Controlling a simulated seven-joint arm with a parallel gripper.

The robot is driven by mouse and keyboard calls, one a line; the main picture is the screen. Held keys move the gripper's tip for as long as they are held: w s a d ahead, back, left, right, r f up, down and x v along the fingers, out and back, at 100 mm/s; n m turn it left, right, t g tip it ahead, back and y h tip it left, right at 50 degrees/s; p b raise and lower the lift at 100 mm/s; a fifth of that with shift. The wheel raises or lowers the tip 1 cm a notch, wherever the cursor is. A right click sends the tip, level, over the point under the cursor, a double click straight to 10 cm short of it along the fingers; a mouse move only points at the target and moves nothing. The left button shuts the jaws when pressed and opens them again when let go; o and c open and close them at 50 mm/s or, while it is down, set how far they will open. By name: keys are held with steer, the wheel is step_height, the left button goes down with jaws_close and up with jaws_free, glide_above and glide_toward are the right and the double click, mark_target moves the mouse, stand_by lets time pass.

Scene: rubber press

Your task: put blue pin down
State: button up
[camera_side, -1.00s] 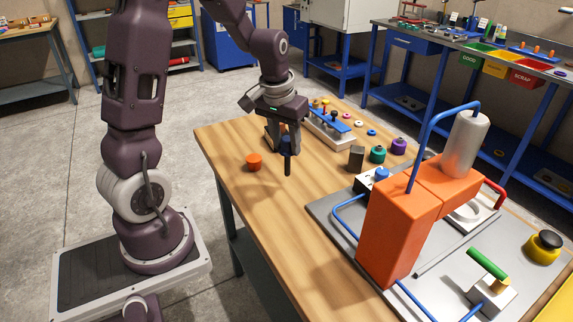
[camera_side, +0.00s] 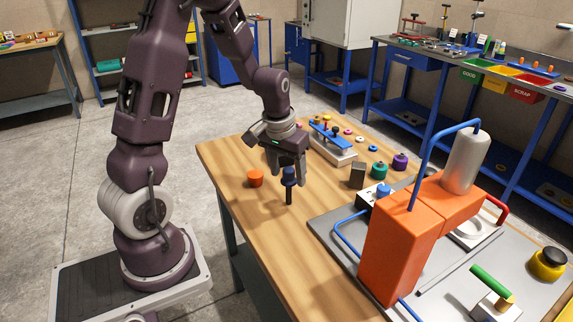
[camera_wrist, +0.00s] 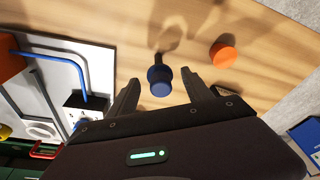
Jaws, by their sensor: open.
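The blue pin (camera_side: 289,178) has a blue head and a dark lower shaft. It looks upright on the wooden table (camera_side: 262,222). My gripper (camera_side: 288,168) is directly above it, with the fingers around or just over the blue head. In the wrist view the pin (camera_wrist: 159,80) shows between the two spread fingers of my gripper (camera_wrist: 160,84), with clear space on both sides. My gripper is open. The exact height of the fingertips against the head is hard to tell.
A rack with a blue top (camera_side: 331,135), a dark block (camera_side: 358,176) and green (camera_side: 379,170) and purple (camera_side: 400,161) knobs stand behind right. An orange press (camera_side: 398,240) occupies the right. Table in front is clear.

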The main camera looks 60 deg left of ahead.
steer(key=v, duration=1.1)
steer(key=s+d+r+m+t+h, duration=0.1)
steer(key=s+d+r+m+t, duration=0.2)
steer(key=s+d, duration=1.2)
step_height(320, 180, up, 3)
steer(key=shift+s+r+m, duration=0.1)
steer(key=shift+s+m, duration=0.3)
steer(key=shift+m, duration=0.8)
